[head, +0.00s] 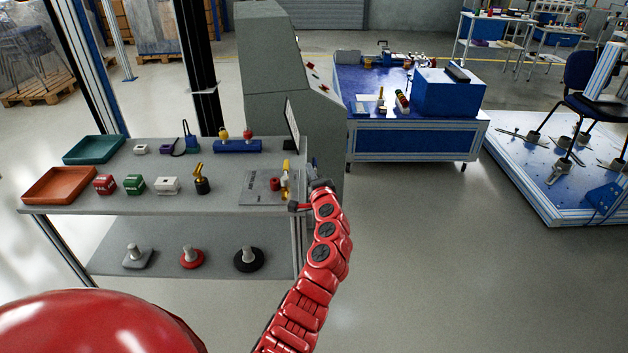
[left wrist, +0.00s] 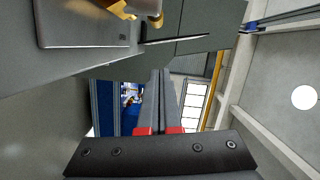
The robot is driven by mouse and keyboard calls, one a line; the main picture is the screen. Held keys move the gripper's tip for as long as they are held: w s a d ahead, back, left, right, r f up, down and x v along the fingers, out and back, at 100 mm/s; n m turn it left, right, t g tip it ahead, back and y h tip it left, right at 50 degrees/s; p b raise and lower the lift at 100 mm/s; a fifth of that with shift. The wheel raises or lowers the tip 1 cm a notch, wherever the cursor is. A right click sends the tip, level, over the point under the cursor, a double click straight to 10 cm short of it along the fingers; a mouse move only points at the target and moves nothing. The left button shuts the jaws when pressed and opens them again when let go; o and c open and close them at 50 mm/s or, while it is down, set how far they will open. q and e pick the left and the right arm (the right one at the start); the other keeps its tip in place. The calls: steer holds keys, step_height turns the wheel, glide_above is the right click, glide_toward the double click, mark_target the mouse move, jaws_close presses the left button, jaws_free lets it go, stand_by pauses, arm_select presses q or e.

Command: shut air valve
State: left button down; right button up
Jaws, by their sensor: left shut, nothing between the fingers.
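The air valve is a brass-yellow fitting (head: 286,176) with a red knob (head: 275,184) beside it, on a grey plate (head: 256,194) at the right end of the grey bench. In the left wrist view the plate (left wrist: 85,25) and part of the yellow fitting (left wrist: 142,8) show at the upper left. My left gripper (head: 311,192) is just right of the valve, past the bench's right edge, apart from it. Its fingers (left wrist: 160,85) are together and empty. The head view hides most of the fingers. My right gripper is not in view.
The bench (head: 225,195) also holds an orange tray (head: 60,185), a green tray (head: 94,149), several small blocks and a brass-topped black item (head: 202,184). A grey cabinet (head: 275,80) stands behind. A blue table (head: 410,140) is further back.

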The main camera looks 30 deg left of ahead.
mark_target(286, 170)
arm_select(q)
steer(key=a, duration=0.4)
steer(key=shift+f+p, duration=0.3)
steer(key=shift+p, duration=0.1)
steer(key=shift+s+a+f, duration=0.1)
steer(key=shift+s+a, duration=0.2)
steer(key=shift+a, duration=0.1)
